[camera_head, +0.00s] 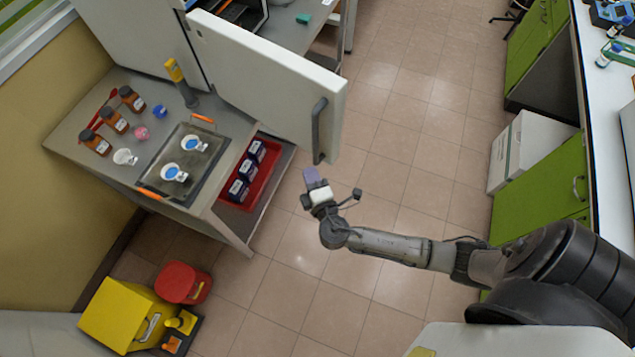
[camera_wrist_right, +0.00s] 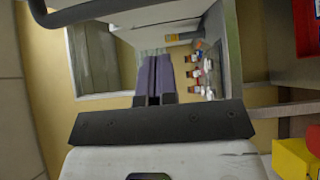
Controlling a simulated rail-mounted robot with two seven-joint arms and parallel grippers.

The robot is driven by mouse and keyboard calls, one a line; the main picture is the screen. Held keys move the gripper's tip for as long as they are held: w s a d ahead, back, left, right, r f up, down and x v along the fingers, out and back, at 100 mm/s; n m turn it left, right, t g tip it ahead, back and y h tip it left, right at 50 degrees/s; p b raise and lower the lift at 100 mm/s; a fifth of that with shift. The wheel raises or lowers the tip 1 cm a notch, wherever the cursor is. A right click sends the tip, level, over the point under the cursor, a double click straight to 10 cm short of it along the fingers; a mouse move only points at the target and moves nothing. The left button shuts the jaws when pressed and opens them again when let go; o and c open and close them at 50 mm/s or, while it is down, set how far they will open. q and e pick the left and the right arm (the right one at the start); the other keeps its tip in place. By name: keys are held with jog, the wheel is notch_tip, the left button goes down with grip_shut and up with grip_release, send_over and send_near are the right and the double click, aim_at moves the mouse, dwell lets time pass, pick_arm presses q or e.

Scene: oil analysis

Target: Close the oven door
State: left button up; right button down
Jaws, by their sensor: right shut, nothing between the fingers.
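The oven door (camera_head: 265,80) is a thick white panel standing open, swung out over the floor beside the bench. Its grey bar handle (camera_head: 318,132) is on the outer end. The oven body (camera_head: 135,35) is a white block at the top left, mostly cut off. My right gripper (camera_head: 312,177) has purple fingers, shut and empty, just below the handle in the head view and apart from it. In the right wrist view the shut fingers (camera_wrist_right: 153,76) point toward the bench area, and the dark handle (camera_wrist_right: 85,10) shows at the top left. My left gripper is not in view.
A bench (camera_head: 75,125) at left holds brown bottles, a tray (camera_head: 165,185) with white cups and a yellow-topped tool. A red bin (camera_head: 262,188) sits on its lower shelf. A yellow box (camera_head: 122,312) and red container (camera_head: 183,282) stand below. The tiled floor around my gripper is clear.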

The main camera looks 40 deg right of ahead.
aim_at(315, 157)
jog(key=shift+w+d+p, duration=0.25)
jog(key=shift+w+d, duration=0.6)
jog(key=shift+d, duration=0.3)
jog(key=shift+w+d+p, duration=0.2)
jog(key=shift+w+d, duration=0.65)
jog(key=shift+d, duration=0.3)
